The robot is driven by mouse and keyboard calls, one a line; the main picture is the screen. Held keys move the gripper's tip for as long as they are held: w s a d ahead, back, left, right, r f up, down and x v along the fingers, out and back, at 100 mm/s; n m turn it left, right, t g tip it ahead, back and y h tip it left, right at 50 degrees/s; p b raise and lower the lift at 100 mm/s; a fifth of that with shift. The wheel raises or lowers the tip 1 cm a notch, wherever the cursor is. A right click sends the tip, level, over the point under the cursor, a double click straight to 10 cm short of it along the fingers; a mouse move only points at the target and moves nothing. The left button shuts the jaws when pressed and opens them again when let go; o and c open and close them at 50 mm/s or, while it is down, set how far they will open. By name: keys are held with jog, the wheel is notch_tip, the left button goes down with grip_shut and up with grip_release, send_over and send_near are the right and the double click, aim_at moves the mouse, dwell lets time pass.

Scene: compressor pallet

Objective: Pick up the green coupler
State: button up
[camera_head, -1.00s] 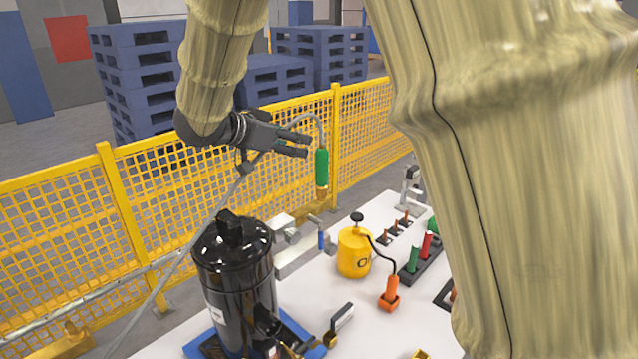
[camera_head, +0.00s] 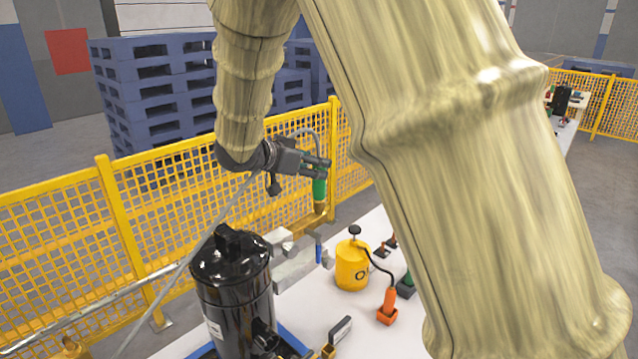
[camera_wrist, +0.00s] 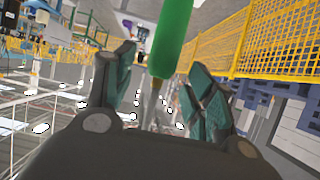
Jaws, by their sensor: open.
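The green coupler (camera_head: 319,190) hangs upright from a grey hose in the head view, with a brass end at its bottom. My gripper (camera_head: 322,168) is at the coupler's upper part in that view, and its fingers hide some of it. In the wrist view the green coupler (camera_wrist: 170,42) stands between and beyond the two fingers of my gripper (camera_wrist: 160,85). The fingers are spread wide, with a gap on each side of the coupler. Whether any finger touches it cannot be told.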

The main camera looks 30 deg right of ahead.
jog(key=x, duration=0.3)
jog(key=shift+w+d+r+p, duration=0.1)
jog(key=shift+d+p, duration=0.05)
jog(key=shift+p, duration=0.2)
grip_shut()
